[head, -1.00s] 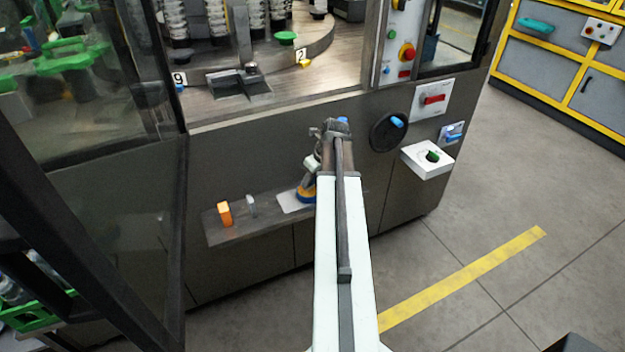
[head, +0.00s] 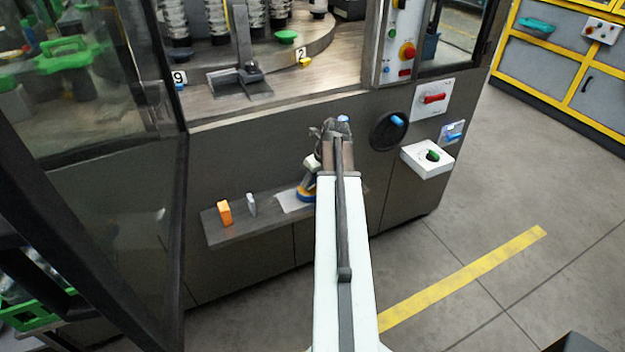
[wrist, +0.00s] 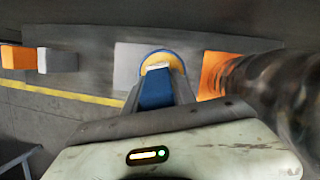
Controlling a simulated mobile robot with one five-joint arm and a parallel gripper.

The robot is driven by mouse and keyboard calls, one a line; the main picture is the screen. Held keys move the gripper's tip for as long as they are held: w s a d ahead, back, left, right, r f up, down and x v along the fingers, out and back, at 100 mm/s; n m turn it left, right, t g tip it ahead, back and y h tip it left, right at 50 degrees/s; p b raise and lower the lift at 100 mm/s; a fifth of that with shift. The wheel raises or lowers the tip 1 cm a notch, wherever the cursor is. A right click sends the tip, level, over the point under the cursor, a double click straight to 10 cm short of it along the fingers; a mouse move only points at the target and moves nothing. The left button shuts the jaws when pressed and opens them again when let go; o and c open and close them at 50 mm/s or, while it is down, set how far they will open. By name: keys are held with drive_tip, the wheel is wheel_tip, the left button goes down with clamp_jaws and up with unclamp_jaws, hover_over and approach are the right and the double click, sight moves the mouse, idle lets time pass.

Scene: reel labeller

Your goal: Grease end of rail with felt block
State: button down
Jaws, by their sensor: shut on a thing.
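In the wrist view my gripper (wrist: 159,76) is shut on a blue block with a pale end (wrist: 157,88), which I take to be the felt block. Its pale end is over a round yellow dish with a blue rim (wrist: 165,54). I cannot tell if they touch. The dish also shows in the head view (head: 306,195), on the shelf and partly behind my arm, which hides the gripper's fingers. A grey piece with an upright post (head: 243,50) stands in the machine's opening. I cannot tell whether it is the rail.
An orange block (head: 224,212) and a small grey block (head: 251,205) stand on the shelf (head: 232,236), left of the dish.

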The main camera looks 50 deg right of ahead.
drive_tip(key=shift+f+b, duration=0.35)
idle(1.1)
drive_tip(key=shift+r, duration=0.1)
wheel_tip(320, 180, up, 7)
drive_tip(key=p, duration=0.7)
